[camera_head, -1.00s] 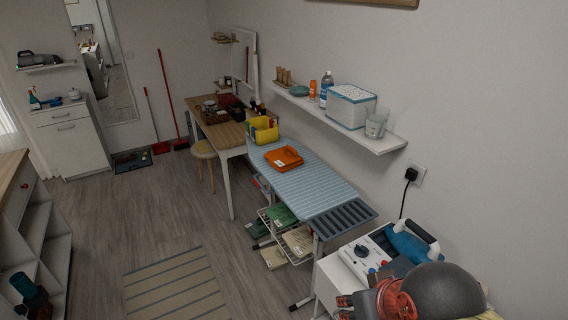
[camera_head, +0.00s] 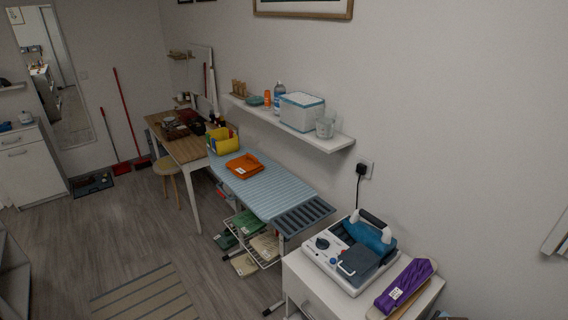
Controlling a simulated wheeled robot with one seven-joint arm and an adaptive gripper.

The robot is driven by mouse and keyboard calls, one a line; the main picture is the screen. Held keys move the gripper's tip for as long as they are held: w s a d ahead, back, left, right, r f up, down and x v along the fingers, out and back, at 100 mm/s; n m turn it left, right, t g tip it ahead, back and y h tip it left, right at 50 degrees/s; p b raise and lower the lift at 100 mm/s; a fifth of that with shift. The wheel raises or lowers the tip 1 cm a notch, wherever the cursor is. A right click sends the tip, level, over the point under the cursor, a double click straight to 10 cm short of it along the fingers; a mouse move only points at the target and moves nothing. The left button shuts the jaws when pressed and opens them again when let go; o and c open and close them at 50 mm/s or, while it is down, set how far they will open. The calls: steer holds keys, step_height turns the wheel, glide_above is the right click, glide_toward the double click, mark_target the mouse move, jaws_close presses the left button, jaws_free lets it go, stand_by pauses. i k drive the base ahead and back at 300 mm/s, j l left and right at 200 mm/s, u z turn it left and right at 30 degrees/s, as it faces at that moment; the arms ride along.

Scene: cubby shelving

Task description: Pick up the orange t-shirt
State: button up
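The orange t-shirt (camera_head: 244,166) lies folded on the blue ironing board (camera_head: 262,189), toward its far end, with a small white tag on it. It is in plain view and nothing covers it. My gripper does not show in the current head view.
A yellow box (camera_head: 222,141) stands just beyond the t-shirt. A white wall shelf (camera_head: 296,127) juts out above the board. A steam station (camera_head: 350,252) and folded purple cloth (camera_head: 408,283) sit on a near cabinet. Open floor with a striped rug (camera_head: 143,298) lies left.

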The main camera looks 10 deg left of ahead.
mark_target(244, 166)
steer(key=i+j, duration=0.2)
steer(key=i+j+z, duration=0.15)
steer(key=j, duration=0.25)
steer(key=i+j, duration=0.2)
steer(key=j, duration=0.15)
steer(key=i+j+z, duration=0.15)
steer(key=i+j, duration=0.2)
steer(key=j, duration=0.3)
steer(key=i+j, duration=0.25)
steer(key=j, duration=0.15)
steer(key=i+j, duration=0.2)
steer(key=j, duration=0.2)
steer(key=i+j, duration=0.25)
steer(key=j, duration=0.15)
steer(key=i+j, duration=0.2)
steer(key=j, duration=0.2)
steer(key=i+j, duration=0.25)
steer(key=j, duration=0.15)
steer(key=i+j, duration=0.2)
steer(key=j, duration=0.2)
steer(key=i+j, duration=0.3)
steer(key=i, duration=0.2)
steer(key=l+z, duration=0.05)
